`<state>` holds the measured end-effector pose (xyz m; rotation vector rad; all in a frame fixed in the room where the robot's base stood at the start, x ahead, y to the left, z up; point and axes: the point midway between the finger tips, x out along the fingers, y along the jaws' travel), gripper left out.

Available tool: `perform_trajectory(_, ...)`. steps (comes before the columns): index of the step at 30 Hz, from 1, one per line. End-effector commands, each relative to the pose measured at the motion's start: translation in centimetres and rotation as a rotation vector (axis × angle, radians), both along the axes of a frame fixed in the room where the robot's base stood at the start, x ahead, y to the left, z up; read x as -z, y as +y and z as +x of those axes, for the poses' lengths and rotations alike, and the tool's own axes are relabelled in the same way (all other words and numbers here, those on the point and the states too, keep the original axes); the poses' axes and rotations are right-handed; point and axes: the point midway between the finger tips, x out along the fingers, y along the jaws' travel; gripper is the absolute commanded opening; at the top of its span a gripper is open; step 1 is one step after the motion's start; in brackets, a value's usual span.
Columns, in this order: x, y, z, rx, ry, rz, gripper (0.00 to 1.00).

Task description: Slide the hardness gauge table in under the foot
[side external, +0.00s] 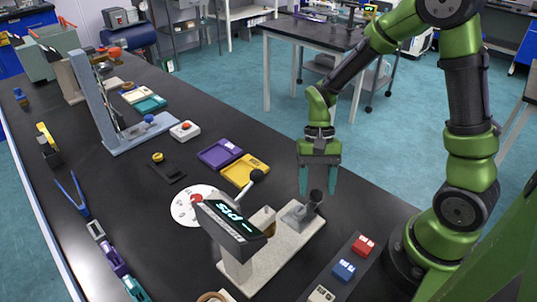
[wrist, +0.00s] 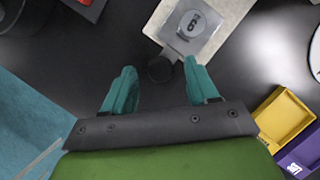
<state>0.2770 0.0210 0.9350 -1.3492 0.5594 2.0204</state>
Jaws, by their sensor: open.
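In the wrist view the table (wrist: 209,45) carries a round grey piece marked "6" or "9". A black knob (side external: 315,198) is on the table's outer end; the knob (wrist: 161,69) also shows in the wrist view. My gripper (side external: 318,184) points down, open, its teal fingertips either side of the knob. The foot is hidden.
A yellow tray (side external: 243,170) and a purple tray (side external: 219,153) lie behind the gauge. A white disc (side external: 187,207) lies to its left. Red and blue blocks (side external: 343,270) sit at the front right. Bench around the knob is clear.

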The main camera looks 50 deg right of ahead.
Motion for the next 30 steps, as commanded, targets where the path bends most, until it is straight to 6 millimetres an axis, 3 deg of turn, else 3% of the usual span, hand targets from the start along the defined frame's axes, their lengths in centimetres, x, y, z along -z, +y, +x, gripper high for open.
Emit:
perform_trajectory(12, 0.81, 0.25, -0.25, -0.001, -0.001, 0.0, 0.58)
perform_trajectory(24, 0.77, 0.23, -0.24, 0.0, -0.001, -0.001, 0.0)
perform_trajectory(30, 0.77, 0.36, -0.24, -0.001, -0.001, 0.0, 0.0)
